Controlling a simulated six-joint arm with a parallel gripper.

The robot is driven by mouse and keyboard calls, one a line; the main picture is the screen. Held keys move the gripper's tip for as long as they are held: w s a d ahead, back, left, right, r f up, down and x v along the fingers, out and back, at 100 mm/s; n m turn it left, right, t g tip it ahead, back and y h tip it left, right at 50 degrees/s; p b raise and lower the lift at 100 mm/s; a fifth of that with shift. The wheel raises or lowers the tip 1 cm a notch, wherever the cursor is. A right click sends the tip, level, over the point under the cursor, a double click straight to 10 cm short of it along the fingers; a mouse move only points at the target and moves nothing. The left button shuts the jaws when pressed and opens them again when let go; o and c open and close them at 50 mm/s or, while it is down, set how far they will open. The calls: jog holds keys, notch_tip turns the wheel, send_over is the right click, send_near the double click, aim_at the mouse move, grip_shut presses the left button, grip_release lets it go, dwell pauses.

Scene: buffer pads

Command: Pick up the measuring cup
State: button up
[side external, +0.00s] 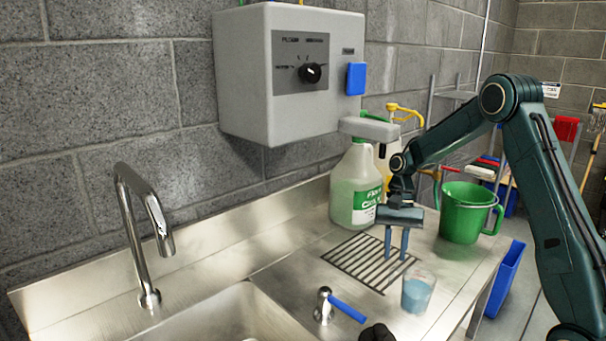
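A small clear cup (417,295) with blue contents stands upright on the steel counter, right of the drain grate's front corner. It appears to be the measuring cup; no markings can be made out. My gripper (396,257) points down above the grate, behind and slightly left of the cup. Its two blue fingers are apart with nothing between them. The gripper is not touching the cup.
A slotted drain grate (350,258) lies under my gripper. A large jug (350,190) with a green label stands behind it. A green pitcher (462,215) stands to the right. A blue-handled valve (340,306) and sink (215,322) are at front left.

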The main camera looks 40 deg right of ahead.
aim_at(392, 278)
jog(key=shift+x, duration=1.15)
jog(key=shift+a+f, duration=0.1)
jog(key=shift+x, duration=2.55)
jog(key=shift+a, duration=0.15)
grip_shut()
